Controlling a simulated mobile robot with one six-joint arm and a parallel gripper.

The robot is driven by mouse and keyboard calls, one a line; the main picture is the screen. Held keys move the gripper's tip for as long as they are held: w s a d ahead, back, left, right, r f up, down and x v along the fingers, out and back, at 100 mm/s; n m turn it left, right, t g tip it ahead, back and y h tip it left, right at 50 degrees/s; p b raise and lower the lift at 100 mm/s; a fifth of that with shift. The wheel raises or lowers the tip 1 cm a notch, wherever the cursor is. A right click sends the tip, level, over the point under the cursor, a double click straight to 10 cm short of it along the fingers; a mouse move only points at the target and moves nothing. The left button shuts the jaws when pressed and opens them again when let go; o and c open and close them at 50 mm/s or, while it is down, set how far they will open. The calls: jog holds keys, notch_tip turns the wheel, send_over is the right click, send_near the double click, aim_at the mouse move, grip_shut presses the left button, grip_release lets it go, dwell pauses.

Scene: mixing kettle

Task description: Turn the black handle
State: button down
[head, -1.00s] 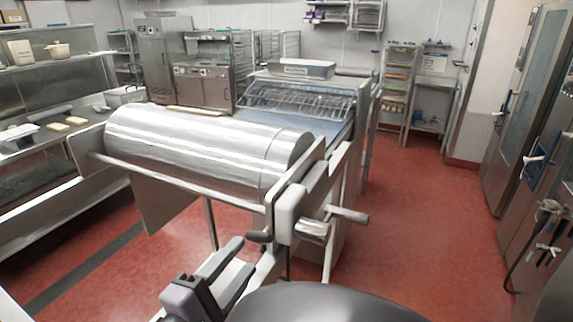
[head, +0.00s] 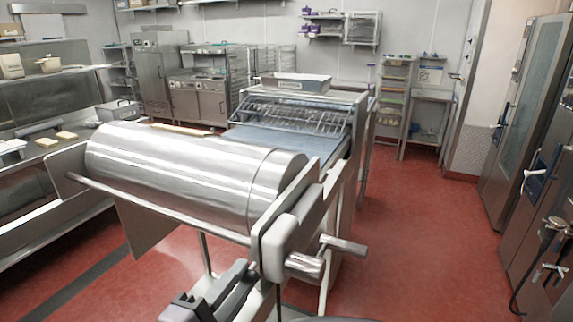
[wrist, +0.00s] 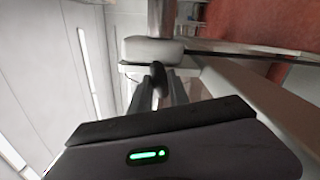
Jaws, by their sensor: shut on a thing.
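The black handle (wrist: 158,76) shows in the wrist view as a dark rounded knob below the pale housing. My gripper (wrist: 159,88) has a finger on each side of it and is shut on it. In the head view my gripper (head: 241,277) is at the bottom, just left of the grey-white housing (head: 277,247) at the end of the kettle. The handle is hard to make out there, beside the fingertips. The large steel kettle drum (head: 190,175) lies on its side behind the housing.
A steel crank (head: 335,249) sticks out right of the housing. A steel rail (head: 150,208) runs along the drum's front. A counter (head: 60,205) stands at left and tall ovens (head: 530,120) at right. Red floor (head: 420,240) is clear between the kettle and the ovens.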

jog(key=shift+f+m+b, duration=0.15)
jog(key=shift+m+b, duration=0.8)
jog(key=shift+m, duration=0.15)
jog(key=shift+r+m, duration=0.25)
jog(key=shift+m, duration=0.45)
jog(key=c, duration=1.2)
grip_release()
jog(key=shift+c, duration=0.2)
